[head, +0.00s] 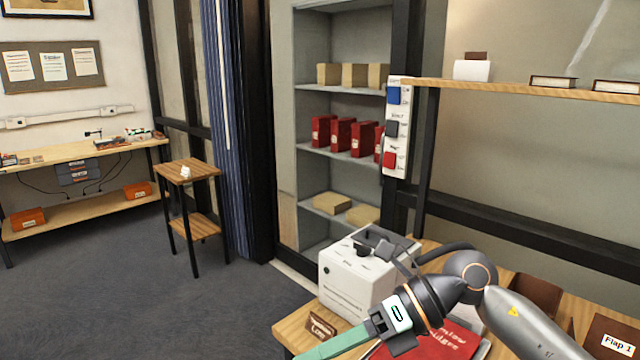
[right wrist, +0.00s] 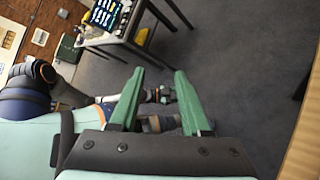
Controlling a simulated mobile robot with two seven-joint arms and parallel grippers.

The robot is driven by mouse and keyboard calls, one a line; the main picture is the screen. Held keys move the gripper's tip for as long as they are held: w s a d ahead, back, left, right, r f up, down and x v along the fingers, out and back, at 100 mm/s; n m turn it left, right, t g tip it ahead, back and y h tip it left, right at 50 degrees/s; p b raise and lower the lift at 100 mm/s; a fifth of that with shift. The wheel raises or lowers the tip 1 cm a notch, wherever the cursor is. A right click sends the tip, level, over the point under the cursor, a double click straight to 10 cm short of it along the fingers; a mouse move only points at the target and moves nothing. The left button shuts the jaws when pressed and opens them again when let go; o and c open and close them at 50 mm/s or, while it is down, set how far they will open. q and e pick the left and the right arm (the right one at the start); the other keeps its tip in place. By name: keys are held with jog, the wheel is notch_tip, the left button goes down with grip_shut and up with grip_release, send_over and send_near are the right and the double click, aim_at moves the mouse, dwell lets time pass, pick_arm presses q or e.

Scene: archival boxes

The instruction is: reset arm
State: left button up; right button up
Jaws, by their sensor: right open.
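My right gripper (head: 332,346) comes in from the lower right in the head view, its green fingers pointing left and partly cut off by the bottom edge. It is in front of the table with the white machine. In the right wrist view my right gripper (right wrist: 157,80) has its two green fingers spread apart, with nothing between them but the view of the grey floor and parts of my own body. My left gripper does not show in the head view.
A white machine (head: 352,280) and a red box (head: 450,345) are on the wooden table (head: 292,328), close to my right arm. A small wooden stand (head: 187,170), a workbench (head: 70,155) and shelves with red boxes (head: 340,134) stand farther back. The carpet (head: 120,275) at left is clear.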

jog(key=w+d+f+m+t+p, duration=0.1)
jog(key=w+d+f+m+t, duration=0.25)
jog(key=m+t, duration=0.9)
jog(key=w+d+f+m+t+p, duration=0.1)
jog(key=w+d+f+m+t, duration=0.35)
jog(key=m, duration=1.35)
jog(key=s+d+f+m+h, duration=0.3)
jog(key=s+f+m+h, duration=0.1)
jog(key=f, duration=0.4)
jog(key=s+d+f+m+h, duration=0.3)
jog(key=s+f+m+h, duration=0.15)
jog(key=f, duration=0.45)
jog(key=s+d+f+m+g, duration=0.1)
jog(key=s+f+m+g, duration=0.1)
jog(key=s+f, duration=0.3)
jog(key=s+d+f+m+g+h+p, duration=0.1)
jog(key=s+f+m+g, duration=0.1)
jog(key=s+f, duration=0.4)
jog(key=shift+s+d+g, duration=0.3)
jog(key=shift+s+g, duration=0.55)
jog(key=shift+g, duration=0.05)
jog(key=shift+h, duration=0.25)
